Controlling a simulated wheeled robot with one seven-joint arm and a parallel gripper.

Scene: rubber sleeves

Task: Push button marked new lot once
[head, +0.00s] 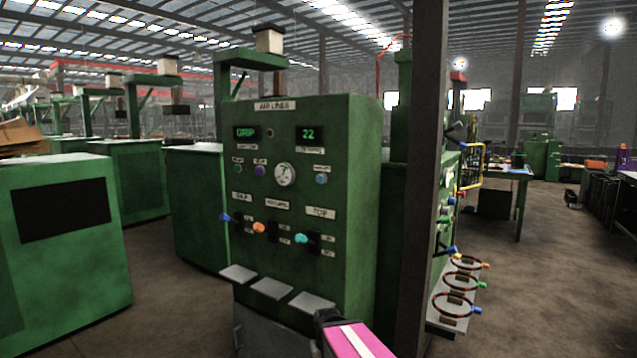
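A green control cabinet (355,200) labelled "AIR LINES" stands in the middle. Its face has a dark green button (239,169), a purple button (260,171) and a light blue button (321,179). The small labels at these buttons are too blurred to read, so I cannot tell which is marked new lot. A round gauge (285,175) sits between the purple and light blue buttons. A black part, seemingly my gripper (327,316), shows at the bottom edge, below and apart from the buttons. Its fingers cannot be made out.
Blue, orange (259,227) and teal (301,238) levers stick out below the buttons. Grey shelves (272,288) jut from the cabinet's lower front. A dark post (422,180) stands close on the right. Open floor lies at right.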

